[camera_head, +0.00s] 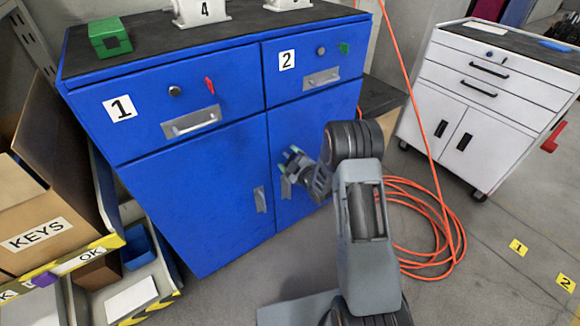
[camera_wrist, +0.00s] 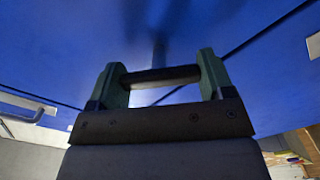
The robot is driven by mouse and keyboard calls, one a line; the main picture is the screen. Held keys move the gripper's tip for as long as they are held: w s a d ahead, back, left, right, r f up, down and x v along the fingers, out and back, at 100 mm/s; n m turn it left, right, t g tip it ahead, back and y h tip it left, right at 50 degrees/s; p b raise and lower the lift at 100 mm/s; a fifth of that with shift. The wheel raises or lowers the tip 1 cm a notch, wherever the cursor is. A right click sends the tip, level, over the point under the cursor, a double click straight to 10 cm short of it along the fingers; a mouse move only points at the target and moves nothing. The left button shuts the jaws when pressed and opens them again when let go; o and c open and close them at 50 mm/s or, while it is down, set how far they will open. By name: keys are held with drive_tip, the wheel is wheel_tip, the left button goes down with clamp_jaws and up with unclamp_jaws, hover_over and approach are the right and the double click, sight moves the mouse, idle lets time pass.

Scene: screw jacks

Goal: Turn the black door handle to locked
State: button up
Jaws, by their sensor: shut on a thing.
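The blue cabinet (camera_head: 200,190) stands in front of me, with two doors below drawers marked 1 and 2. My gripper (camera_head: 294,160), with green fingertips, is at the upper part of its right door in the head view. In the wrist view, my gripper (camera_wrist: 162,80) is shut on the black door handle (camera_wrist: 160,76). The handle is a dark bar lying across between the two green fingers, in front of the blue door. In the head view the handle is hidden or too small to make out. I cannot tell its exact turn angle.
Silver pulls are on the left door (camera_head: 260,199) and right door (camera_head: 286,188). A loose orange hose (camera_head: 440,225) lies right of my arm. A white cabinet (camera_head: 490,85) stands at the right. Shelves with a KEYS box (camera_head: 35,235) stand at the left.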

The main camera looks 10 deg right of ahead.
drive_tip(key=n+b, duration=0.1)
drive_tip(key=b, duration=0.1)
drive_tip(key=n+b, duration=0.4)
drive_tip(key=b, duration=0.1)
drive_tip(key=shift+a+f, duration=0.1)
drive_tip(key=shift+f, duration=0.25)
drive_tip(key=n+b, duration=0.3)
drive_tip(key=b, duration=0.1)
drive_tip(key=shift+r, duration=0.25)
drive_tip(key=o, duration=0.9)
drive_tip(key=p+v, duration=0.2)
drive_tip(key=v, duration=1.2)
drive_tip(key=shift+w+p, duration=0.1)
drive_tip(key=shift+p, duration=0.25)
